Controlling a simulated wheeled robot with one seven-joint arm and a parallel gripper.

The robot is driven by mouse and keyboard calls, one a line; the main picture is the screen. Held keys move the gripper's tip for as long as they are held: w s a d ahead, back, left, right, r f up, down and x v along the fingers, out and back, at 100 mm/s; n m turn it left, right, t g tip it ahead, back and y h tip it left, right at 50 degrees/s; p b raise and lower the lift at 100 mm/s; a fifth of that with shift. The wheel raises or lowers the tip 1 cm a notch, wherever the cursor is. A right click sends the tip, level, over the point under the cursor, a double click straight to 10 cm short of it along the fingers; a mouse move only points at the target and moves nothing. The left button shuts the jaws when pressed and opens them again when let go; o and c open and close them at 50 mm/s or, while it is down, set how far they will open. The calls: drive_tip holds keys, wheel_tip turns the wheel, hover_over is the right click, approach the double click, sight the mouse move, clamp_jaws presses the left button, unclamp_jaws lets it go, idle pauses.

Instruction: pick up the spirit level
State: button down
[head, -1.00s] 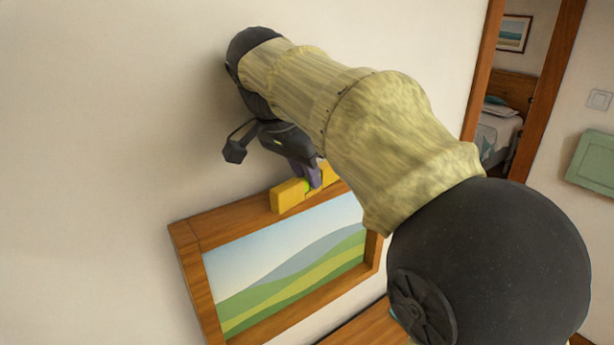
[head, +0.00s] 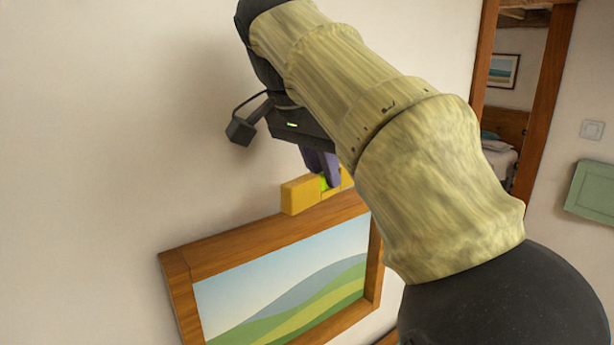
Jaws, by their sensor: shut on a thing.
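The spirit level (head: 301,194) is a yellow bar with a green vial patch near its middle. It is just above the top edge of the wooden picture frame (head: 228,249) on the wall; I cannot tell for sure whether its underside still touches the frame. My gripper (head: 325,178) points down from above and is shut on the level around the green part. My arm hides part of the level's right end.
The framed landscape picture (head: 290,285) hangs on the pale wall below the level. A doorway with a wooden post (head: 545,110) opens to a bedroom at the right. A green panel (head: 591,190) and a light switch (head: 592,130) are on the right wall. The wall at left is bare.

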drive_tip(key=s+d+b, duration=0.4)
drive_tip(key=s+d, duration=0.4)
drive_tip(key=s, duration=0.4)
drive_tip(key=shift+s+d+b, duration=0.3)
drive_tip(key=shift+b, duration=0.05)
